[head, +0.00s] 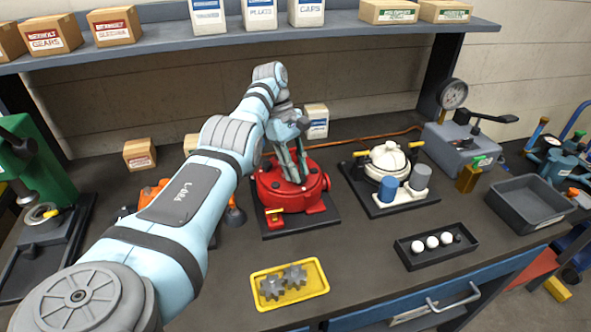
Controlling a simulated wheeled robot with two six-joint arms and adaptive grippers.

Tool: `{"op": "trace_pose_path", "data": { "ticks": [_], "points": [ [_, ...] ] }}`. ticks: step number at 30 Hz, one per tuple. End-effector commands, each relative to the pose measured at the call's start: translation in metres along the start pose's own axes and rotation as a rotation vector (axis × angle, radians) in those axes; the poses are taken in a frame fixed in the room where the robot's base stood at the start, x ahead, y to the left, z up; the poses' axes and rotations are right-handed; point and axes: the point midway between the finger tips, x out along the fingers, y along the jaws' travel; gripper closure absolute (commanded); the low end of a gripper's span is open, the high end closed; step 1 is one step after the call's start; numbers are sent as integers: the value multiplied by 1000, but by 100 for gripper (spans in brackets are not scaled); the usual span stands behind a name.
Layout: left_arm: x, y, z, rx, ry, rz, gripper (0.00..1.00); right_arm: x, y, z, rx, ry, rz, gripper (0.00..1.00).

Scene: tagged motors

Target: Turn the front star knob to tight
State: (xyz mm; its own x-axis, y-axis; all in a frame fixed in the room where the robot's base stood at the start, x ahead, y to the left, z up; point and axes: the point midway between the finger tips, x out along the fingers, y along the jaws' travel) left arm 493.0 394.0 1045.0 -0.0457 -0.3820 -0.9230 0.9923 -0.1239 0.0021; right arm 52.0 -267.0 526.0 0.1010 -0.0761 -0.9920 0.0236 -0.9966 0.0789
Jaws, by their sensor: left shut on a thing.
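My left gripper (295,178) reaches down onto the motor's top from behind my arm. Its fingers are shut on a part there, which looks like the star knob. The fingers and wrist hide most of that part, so its shape and angle cannot be read. My right gripper is not in view.
A white motor (390,158) with blue and grey cylinders stands on a plate to the right. My left arm partly hides an orange machine (155,192). In front lie a yellow tray with gears (318,291) and a black tray with white balls (413,263). A shelf (350,29) spans the back.

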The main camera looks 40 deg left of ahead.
Motion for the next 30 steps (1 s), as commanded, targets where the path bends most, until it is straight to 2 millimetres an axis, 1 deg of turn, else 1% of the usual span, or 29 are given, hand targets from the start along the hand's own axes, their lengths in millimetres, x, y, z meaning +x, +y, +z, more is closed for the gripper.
{"op": "trace_pose_path", "data": {
  "ticks": [12,13,14,15,30],
  "points": [
    [1,0,1,9,-4,-8,100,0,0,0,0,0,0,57],
    [2,0,1,9,-4,-8,76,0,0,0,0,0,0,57],
    [1,0,1,9,-4,-8,71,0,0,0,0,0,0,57],
    [1,0,1,8,-4,-7,69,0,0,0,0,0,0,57],
    [0,0,0,3,-1,-4,69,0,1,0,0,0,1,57]
  ]
}}
